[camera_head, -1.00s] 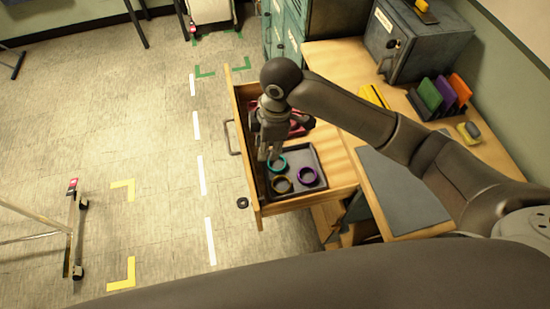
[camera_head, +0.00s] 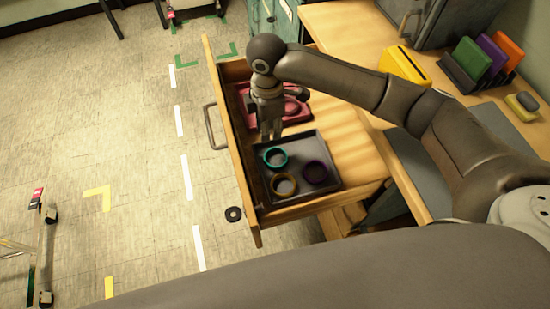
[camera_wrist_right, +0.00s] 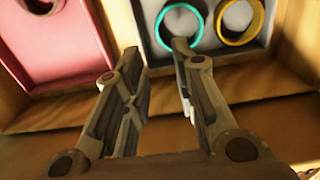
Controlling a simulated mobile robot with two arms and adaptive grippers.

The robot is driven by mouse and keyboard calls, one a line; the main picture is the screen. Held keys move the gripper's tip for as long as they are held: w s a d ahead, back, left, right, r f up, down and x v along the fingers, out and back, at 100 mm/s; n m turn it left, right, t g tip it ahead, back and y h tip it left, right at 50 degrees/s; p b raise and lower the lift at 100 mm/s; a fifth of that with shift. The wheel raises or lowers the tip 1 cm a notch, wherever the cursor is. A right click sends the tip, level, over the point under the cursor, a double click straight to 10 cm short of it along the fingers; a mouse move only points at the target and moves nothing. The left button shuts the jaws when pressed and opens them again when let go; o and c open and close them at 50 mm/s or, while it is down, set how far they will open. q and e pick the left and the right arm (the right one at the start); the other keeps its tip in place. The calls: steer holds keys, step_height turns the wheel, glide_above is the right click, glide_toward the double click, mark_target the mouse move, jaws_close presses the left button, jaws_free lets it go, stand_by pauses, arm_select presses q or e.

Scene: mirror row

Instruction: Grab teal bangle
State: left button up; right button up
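The teal bangle (camera_head: 275,167) lies at the far left of a grey tray (camera_head: 300,150) in the open drawer. A yellow bangle (camera_head: 283,197) and a purple bangle (camera_head: 316,183) lie in the same tray. My right gripper (camera_head: 270,137) points down above the tray's far edge, just behind the teal bangle. In the right wrist view my right gripper (camera_wrist_right: 156,50) is open and empty, and one fingertip overlaps the near rim of the teal bangle (camera_wrist_right: 159,24); contact cannot be told. The yellow bangle (camera_wrist_right: 240,41) is beside it. My left gripper is out of view.
A red tray (camera_head: 293,118) lies behind the grey tray. The drawer front (camera_head: 227,135) with its handle (camera_head: 210,128) borders the left side. A desk with a yellow holder (camera_head: 404,66) and coloured folders stands right.

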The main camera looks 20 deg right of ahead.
glide_above(273, 153)
steer(key=f, duration=0.4)
steer(key=shift+w+a+f, duration=0.1)
steer(key=shift+a+f, duration=0.05)
steer(key=shift+a, duration=0.25)
steer(key=f, duration=0.3)
steer(key=d+f, duration=0.1)
steer(key=f, duration=0.1)
steer(key=shift+a, duration=0.1)
steer(key=shift+s, duration=0.2)
jaws_close()
